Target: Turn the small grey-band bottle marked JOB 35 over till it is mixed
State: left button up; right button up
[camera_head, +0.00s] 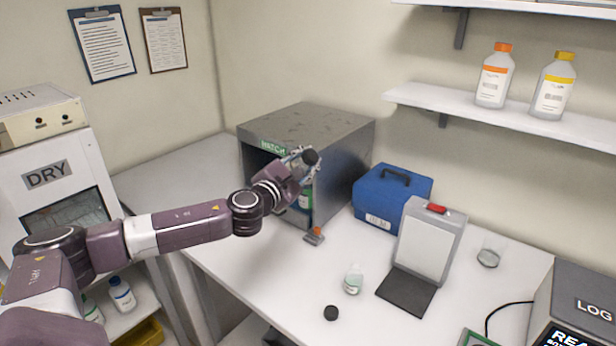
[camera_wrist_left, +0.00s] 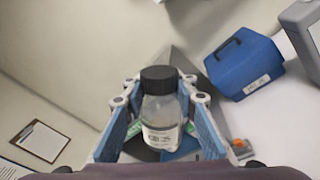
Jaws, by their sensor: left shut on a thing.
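My left gripper (camera_head: 300,160) is held up in front of the grey box marked MATCH. It is shut on a small clear bottle with a black cap; in the head view mainly the cap (camera_head: 311,157) shows. In the left wrist view the bottle (camera_wrist_left: 161,112) sits between the two blue-lined fingers (camera_wrist_left: 160,105), its cap toward the top of the picture. Its white label has dark print too small to read, so I cannot confirm JOB 35 or the band colour. My right gripper is in neither view.
The grey box (camera_head: 330,130) stands behind my gripper with a green-labelled bottle inside.

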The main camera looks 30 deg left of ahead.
pick_arm(q)
jog(key=shift+n, duration=1.1)
jog(key=shift+r, duration=0.1)
jog(key=n+b, duration=0.1)
jog(key=n, duration=0.3)
jog(key=shift+n+b, duration=0.45)
jog(key=shift+n, duration=1.05)
grip_shut()
jog(key=shift+n+b, duration=0.35)
jog(key=shift+n, duration=0.65)
jog(key=n, duration=0.3)
jog(key=shift+b, duration=0.35)
jog(key=shift+n, duration=0.9)
